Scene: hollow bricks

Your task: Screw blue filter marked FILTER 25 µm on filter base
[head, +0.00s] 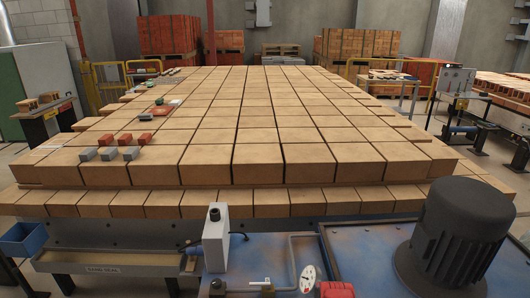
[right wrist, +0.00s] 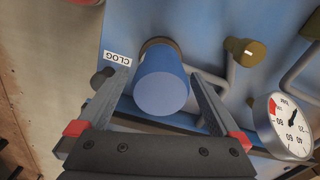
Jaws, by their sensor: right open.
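In the right wrist view a blue cylindrical filter (right wrist: 160,95) shows, its flat round end toward the camera. Its far end meets a dark round filter base (right wrist: 160,42) on the blue panel; I cannot tell whether it is seated or threaded there. No FILTER 25 µm marking is visible on the side I see. My right gripper (right wrist: 157,77) is open, with one finger on each side of the filter; whether either finger touches it is unclear. Neither gripper shows in the head view, and my left gripper is not in view.
A CLOG label (right wrist: 117,59) is beside the base. A pressure gauge (right wrist: 285,125), bent pipes (right wrist: 240,75) and an olive-brown knob (right wrist: 245,51) crowd the right side. In the head view a dark motor (head: 460,235) stands front right, before the wide brick stack (head: 270,130).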

